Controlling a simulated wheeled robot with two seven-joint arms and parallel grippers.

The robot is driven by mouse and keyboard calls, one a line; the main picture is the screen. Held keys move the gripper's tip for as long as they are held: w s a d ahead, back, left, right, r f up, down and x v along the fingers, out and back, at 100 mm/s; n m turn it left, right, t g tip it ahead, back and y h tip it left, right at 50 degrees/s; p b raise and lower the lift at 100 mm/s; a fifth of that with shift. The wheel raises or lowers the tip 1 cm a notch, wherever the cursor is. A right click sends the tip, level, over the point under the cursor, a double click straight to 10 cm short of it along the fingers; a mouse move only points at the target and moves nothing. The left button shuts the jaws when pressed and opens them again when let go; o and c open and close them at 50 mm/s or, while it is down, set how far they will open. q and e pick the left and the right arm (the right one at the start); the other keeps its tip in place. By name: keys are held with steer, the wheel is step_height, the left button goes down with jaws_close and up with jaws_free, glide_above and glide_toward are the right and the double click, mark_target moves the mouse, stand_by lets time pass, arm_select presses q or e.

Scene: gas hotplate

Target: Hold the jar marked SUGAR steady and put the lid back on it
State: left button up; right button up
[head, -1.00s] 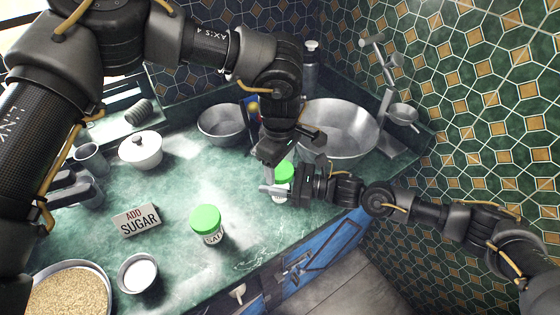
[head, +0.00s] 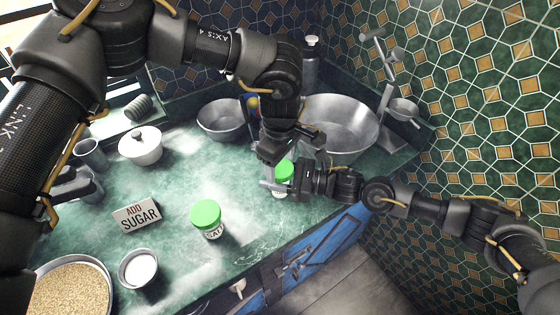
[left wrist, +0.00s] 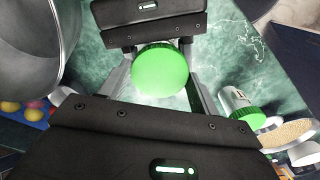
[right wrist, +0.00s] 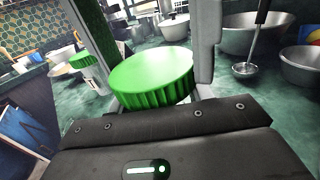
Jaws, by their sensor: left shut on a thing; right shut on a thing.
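A jar with a green lid (head: 284,170) and a whitish body (head: 279,190) stands near the counter's right front edge; its label cannot be read. My left gripper (head: 268,172) reaches down from above, its fingers on either side of the lid (left wrist: 160,70) and shut on it. My right gripper (head: 277,187) comes in level from the right and is shut on the jar below the lid. In the right wrist view the lid (right wrist: 152,78) is flat above my palm, which hides the body. Whether the lid touches the rim cannot be told.
A second green-lidded jar (head: 207,219), its label apparently SALT, stands to the left. Metal bowls (head: 222,122) stand behind. The counter's middle is clear.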

arm_select(q)
steer(key=shift+f, duration=0.45)
steer(key=o, duration=0.9)
steer(key=shift+r, duration=2.3)
steer(key=shift+c, duration=0.3)
